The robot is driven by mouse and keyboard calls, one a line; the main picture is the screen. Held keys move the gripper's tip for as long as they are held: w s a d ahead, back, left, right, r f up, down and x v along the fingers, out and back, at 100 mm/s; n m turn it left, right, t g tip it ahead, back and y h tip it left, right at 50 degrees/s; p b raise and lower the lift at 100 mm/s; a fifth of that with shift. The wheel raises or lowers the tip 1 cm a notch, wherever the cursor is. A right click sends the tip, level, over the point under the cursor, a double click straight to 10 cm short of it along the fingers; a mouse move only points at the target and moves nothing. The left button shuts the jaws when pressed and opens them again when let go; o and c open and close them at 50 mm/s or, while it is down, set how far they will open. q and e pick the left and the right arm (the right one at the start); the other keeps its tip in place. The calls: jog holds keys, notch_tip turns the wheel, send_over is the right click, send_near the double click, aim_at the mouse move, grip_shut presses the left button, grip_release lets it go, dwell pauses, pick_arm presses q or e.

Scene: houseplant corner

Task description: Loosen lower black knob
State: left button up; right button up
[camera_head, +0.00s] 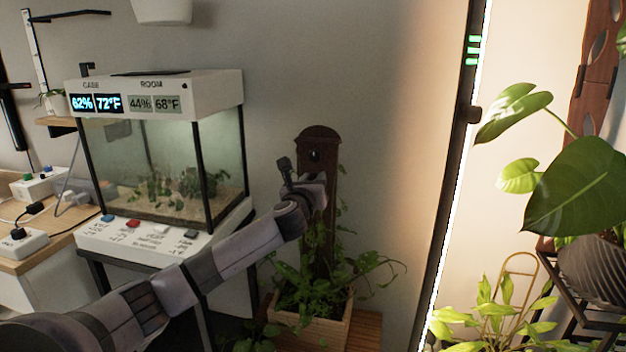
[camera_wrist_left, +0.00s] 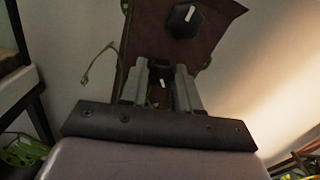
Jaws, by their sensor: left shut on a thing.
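A dark brown wooden board (camera_head: 318,141) stands upright in a planter against the wall. In the left wrist view the board (camera_wrist_left: 150,28) carries an upper black knob (camera_wrist_left: 184,20) with a white pointer mark. The lower black knob (camera_wrist_left: 160,71) sits below it, between the fingers of my left gripper (camera_wrist_left: 161,77), which is shut on it. The upper knob (camera_head: 315,155) shows above the hand. My right gripper is not in view.
A glass terrarium (camera_head: 165,165) with a lit display stands left of the board. The wooden planter (camera_head: 310,328) with trailing leaves is below. A bright vertical light strip (camera_head: 462,180) and large-leafed plants (camera_head: 585,190) are to the right. Bare wall lies between board and strip.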

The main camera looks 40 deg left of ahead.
pick_arm(q)
jog(key=n+p, duration=0.3)
jog(key=n, duration=2.4)
jog(key=shift+r+n, duration=0.15)
jog(key=shift+n, duration=0.25)
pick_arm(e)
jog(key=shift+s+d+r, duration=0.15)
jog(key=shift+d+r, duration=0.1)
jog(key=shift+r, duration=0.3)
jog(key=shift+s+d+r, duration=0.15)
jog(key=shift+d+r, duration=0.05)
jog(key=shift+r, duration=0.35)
pick_arm(q)
jog(key=shift+p, duration=0.3)
jog(key=o, duration=1.1)
jog(key=shift+c, duration=0.2)
jog(key=shift+d, duration=0.1)
